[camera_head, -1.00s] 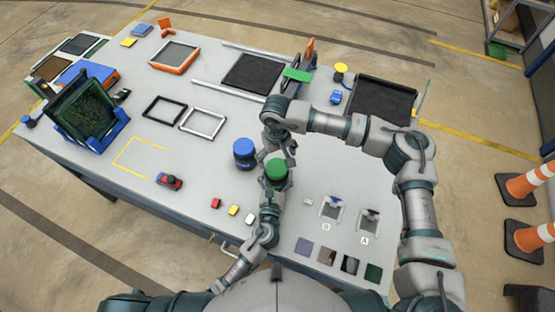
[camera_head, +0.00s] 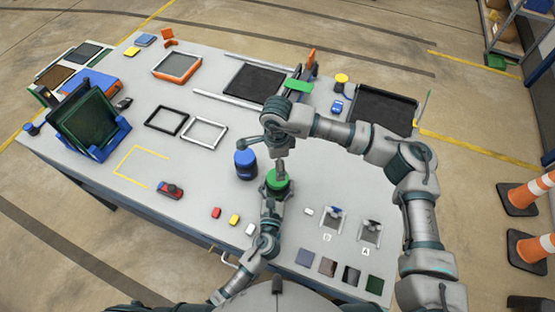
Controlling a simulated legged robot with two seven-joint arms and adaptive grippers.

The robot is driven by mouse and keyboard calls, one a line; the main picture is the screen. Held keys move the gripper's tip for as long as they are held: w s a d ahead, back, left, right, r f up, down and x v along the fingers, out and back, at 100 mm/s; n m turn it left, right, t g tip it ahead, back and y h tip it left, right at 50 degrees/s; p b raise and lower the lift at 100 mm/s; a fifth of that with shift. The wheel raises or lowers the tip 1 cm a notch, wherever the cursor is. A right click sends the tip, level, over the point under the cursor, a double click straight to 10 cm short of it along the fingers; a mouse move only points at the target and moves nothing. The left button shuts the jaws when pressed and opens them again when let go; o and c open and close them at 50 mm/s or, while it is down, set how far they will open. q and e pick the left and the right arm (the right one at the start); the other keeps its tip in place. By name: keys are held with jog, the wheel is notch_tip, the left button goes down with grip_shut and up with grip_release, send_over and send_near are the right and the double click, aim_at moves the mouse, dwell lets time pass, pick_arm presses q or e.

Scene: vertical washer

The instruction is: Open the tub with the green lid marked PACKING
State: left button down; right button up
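The tub with the green lid (camera_head: 273,184) stands upright on the table, in front of and to the right of a blue-lidded tub (camera_head: 245,165). The lid's marking is too small to read. My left gripper (camera_head: 271,195) reaches the near side of the green-lidded tub; its fingers are largely hidden against the body. My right gripper (camera_head: 281,172) comes down from above onto the green lid, with its fingertips at the top of it. The picture is too small to show how far either gripper is closed, or whether the lid is gripped.
Small red (camera_head: 216,213), yellow (camera_head: 234,220) and white blocks lie left of my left arm. Switch plates A (camera_head: 369,233) and B (camera_head: 333,218) and several coloured squares lie to the right. Empty black and white frames (camera_head: 205,133) lie behind left.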

aim_at(278, 186)
jog(key=m, duration=0.5)
jog(key=shift+s+r, duration=0.1)
jog(key=shift+r, duration=0.15)
jog(key=m, duration=0.5)
jog(key=shift+s+r+m, duration=0.1)
jog(key=shift+r+m, duration=0.15)
jog(key=shift+m, duration=0.15)
jog(key=shift+d+f, duration=0.1)
jog(key=shift+f, duration=0.05)
notch_tip(278, 186, down, 8)
jog(key=shift+r, duration=0.2)
jog(key=c, duration=1.2)
jog(key=shift+r, duration=0.15)
jog(key=shift+r, duration=1.05)
